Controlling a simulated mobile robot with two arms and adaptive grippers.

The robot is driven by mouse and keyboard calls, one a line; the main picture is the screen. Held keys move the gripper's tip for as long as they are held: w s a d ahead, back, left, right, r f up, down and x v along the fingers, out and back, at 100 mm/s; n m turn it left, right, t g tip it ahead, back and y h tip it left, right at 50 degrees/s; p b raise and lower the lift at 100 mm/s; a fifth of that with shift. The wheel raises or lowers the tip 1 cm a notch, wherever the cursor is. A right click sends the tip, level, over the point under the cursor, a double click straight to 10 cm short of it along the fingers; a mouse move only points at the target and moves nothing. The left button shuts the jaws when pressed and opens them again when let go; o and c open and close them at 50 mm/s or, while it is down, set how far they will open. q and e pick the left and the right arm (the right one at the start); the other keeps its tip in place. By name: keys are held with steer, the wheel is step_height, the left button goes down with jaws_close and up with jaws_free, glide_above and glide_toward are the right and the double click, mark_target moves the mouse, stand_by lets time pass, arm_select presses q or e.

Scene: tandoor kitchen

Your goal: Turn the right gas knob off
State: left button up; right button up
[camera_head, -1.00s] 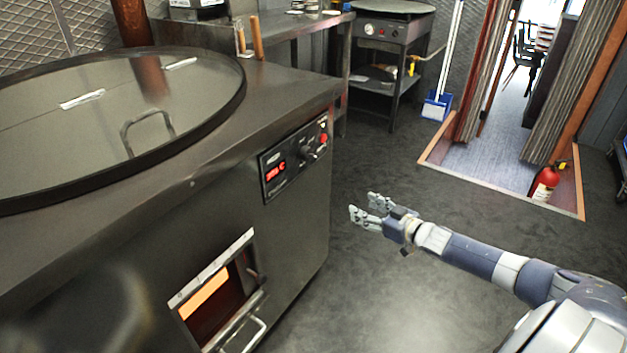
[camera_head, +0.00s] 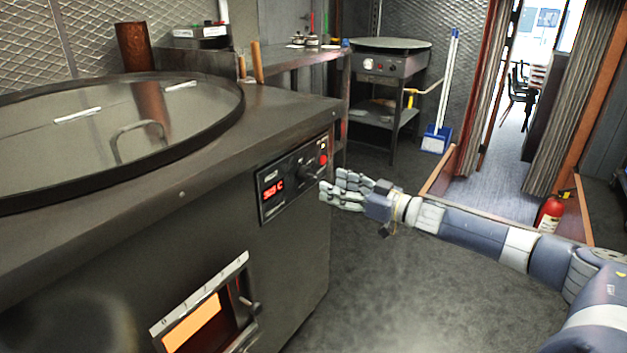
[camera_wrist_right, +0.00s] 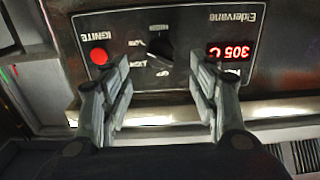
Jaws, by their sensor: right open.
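The oven's control panel (camera_head: 290,180) is on the upper right of the metal front. It carries a red digital display (camera_head: 273,190), a black knob (camera_head: 305,172) and a red button (camera_head: 323,160). The right wrist view shows this panel upside down, with the black knob (camera_wrist_right: 160,48), the IGNITE button (camera_wrist_right: 99,56) and the display reading 305 C (camera_wrist_right: 229,51). My right gripper (camera_head: 331,187) is open and empty in front of the panel. In the right wrist view its fingers (camera_wrist_right: 155,85) are spread, with the knob framed between and beyond them, apparently untouched. My left gripper is out of view.
The round lidded oven top (camera_head: 70,125) fills the left. A lit firebox opening (camera_head: 195,322) is below the panel. A griddle stand (camera_head: 390,65), a dustpan (camera_head: 436,138) and a fire extinguisher (camera_head: 549,214) stand behind. The floor right of the oven is clear.

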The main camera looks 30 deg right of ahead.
mark_target(312, 177)
steer(key=shift+x, duration=3.75)
steer(key=c, duration=1.1)
